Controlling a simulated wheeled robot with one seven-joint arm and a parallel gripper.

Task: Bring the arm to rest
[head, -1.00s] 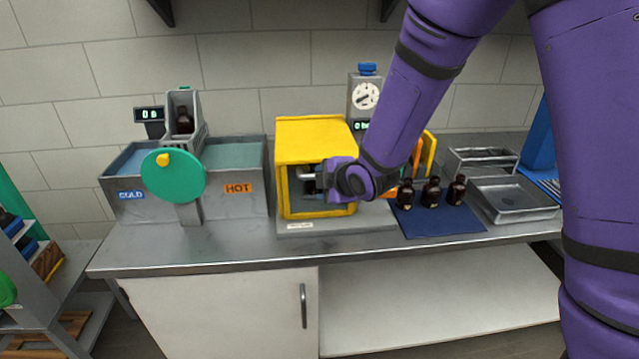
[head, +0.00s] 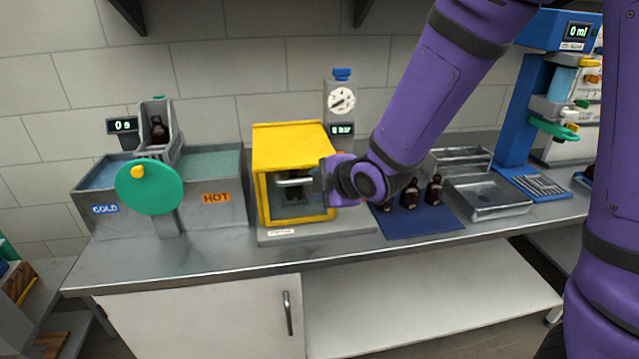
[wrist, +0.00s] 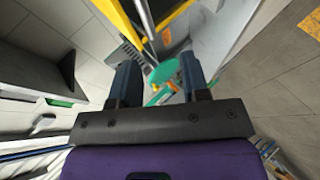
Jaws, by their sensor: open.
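My gripper (head: 319,184) is at the front right of the yellow box (head: 291,137), beside a pale bar handle (head: 294,182) at the box's front. In the head view its fingers are small and partly merged with the dark box opening, so contact is unclear. In the wrist view my gripper (wrist: 159,78) shows two dark fingers well apart with nothing between them. My purple arm reaches down from the upper right and hides part of the bench behind it.
Amber bottles (head: 433,190) stand on a blue mat (head: 420,223) right of my gripper. A metal tray (head: 487,199) and a blue machine (head: 513,110) lie farther right. Left are the cold and hot baths (head: 217,213) with a green wheel (head: 150,187). A dial gauge (head: 341,100) stands behind.

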